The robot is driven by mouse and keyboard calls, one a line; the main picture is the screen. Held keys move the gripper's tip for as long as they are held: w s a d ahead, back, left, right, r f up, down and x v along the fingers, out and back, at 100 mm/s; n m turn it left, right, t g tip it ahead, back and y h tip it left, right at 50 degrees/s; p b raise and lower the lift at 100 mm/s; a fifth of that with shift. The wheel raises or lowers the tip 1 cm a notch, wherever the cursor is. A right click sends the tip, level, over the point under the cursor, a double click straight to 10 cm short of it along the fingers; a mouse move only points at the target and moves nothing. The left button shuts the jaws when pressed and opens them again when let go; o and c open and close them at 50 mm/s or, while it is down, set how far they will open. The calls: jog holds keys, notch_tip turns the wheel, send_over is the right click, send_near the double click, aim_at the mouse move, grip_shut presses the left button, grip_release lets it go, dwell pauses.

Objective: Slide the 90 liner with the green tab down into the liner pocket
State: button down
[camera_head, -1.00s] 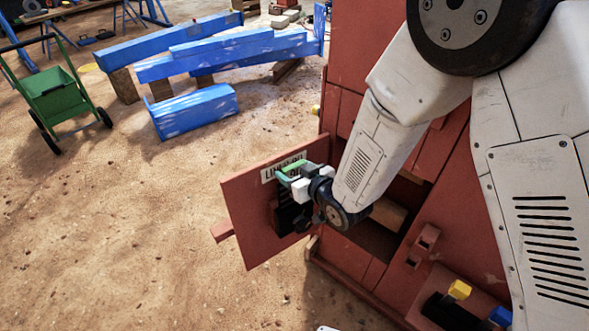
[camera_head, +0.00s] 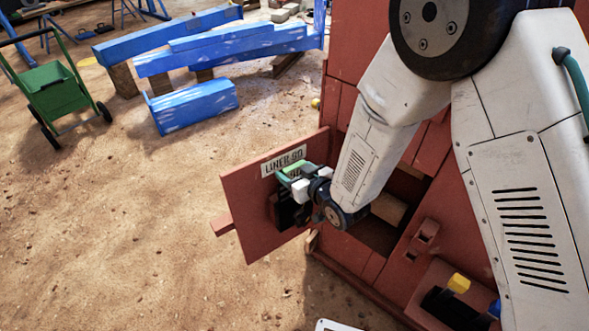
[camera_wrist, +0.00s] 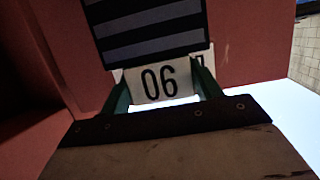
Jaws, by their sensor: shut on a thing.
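My gripper (camera_head: 293,181) is shut on the dark 90 liner (camera_head: 287,212) by its green tab (camera_head: 293,168). The liner is upright in front of a red panel (camera_head: 245,190) that stands out from the crusher and bears a white "LINER 90" label (camera_head: 284,161). The wrist view shows the liner's grey-striped dark body (camera_wrist: 148,35) and its white "90" plate (camera_wrist: 158,83), upside down, with green parts at both sides. The liner pocket is not clearly visible behind the gripper and liner, so I cannot tell how deep the liner sits in it.
The red crusher body (camera_head: 365,250) with a dark opening is right of the panel. Other liners with a yellow tab (camera_head: 458,283) and a blue tab (camera_head: 495,308) stand at lower right. Blue beams (camera_head: 195,108) and a green cart (camera_head: 55,90) are farther back. The ground at left is clear.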

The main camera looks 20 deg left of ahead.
jog(key=shift+f, duration=4.65)
jog(key=shift+c, duration=1.2)
grip_release()
jog(key=shift+f, duration=0.15)
jog(key=v, duration=0.8)
jog(key=shift+a, duration=0.15)
